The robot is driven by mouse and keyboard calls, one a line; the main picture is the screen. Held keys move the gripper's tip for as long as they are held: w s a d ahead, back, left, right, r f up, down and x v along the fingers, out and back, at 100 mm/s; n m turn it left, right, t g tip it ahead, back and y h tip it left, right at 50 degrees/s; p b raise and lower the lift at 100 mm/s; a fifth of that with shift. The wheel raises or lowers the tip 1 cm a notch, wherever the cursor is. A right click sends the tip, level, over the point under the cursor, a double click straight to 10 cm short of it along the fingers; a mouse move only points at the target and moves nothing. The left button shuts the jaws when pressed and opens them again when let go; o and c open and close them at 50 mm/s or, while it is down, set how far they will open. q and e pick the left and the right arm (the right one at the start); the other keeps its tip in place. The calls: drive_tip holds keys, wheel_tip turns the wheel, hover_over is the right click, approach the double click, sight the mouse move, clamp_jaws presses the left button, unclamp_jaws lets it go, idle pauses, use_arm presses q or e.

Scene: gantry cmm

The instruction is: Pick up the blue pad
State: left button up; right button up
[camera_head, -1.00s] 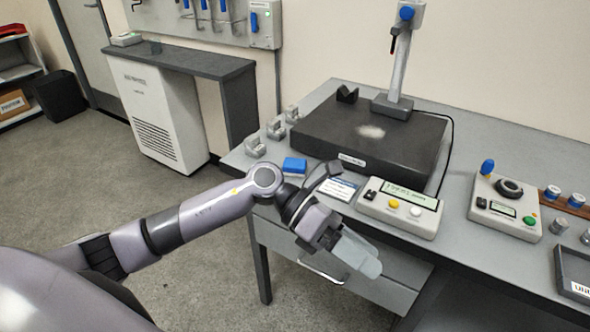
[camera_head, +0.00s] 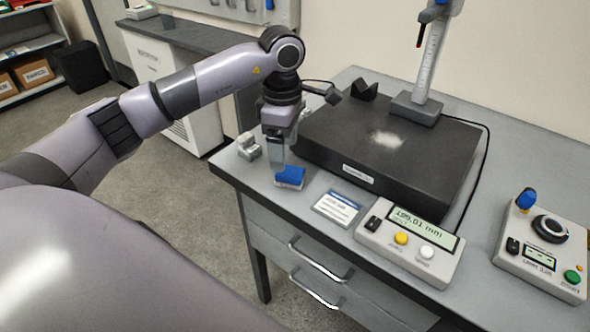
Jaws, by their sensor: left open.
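The blue pad (camera_head: 290,177) is a small blue block lying on the grey bench near its left front corner, in front of the black granite plate. My left gripper (camera_head: 276,160) points down from above, with its fingertips at the pad's back left edge. It is open; the view does not show clearly whether the fingers straddle the pad or touch it. The fingers hide a small part of the pad's back side. My right gripper is not in view.
The black plate (camera_head: 455,150) with an upright height gauge (camera_head: 425,85) stands just behind. A metal V-block (camera_head: 248,146) sits left of the gripper. A label card (camera_head: 338,207) and a button box (camera_head: 410,243) lie to the right. The bench's front edge is close.

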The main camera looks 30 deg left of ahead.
use_arm(q)
drive_tip(key=f, duration=0.4)
drive_tip(key=shift+s+d+f+p, duration=0.15)
drive_tip(key=shift+s+f+p, duration=0.1)
drive_tip(key=shift+f+p, duration=0.1)
drive_tip(key=shift+f, duration=0.55)
drive_tip(key=shift+w, duration=0.1)
drive_tip(key=c, duration=1.2)
drive_tip(key=shift+c, duration=0.2)
wheel_tip(320, 180, up, 20)
drive_tip(key=p, duration=0.1)
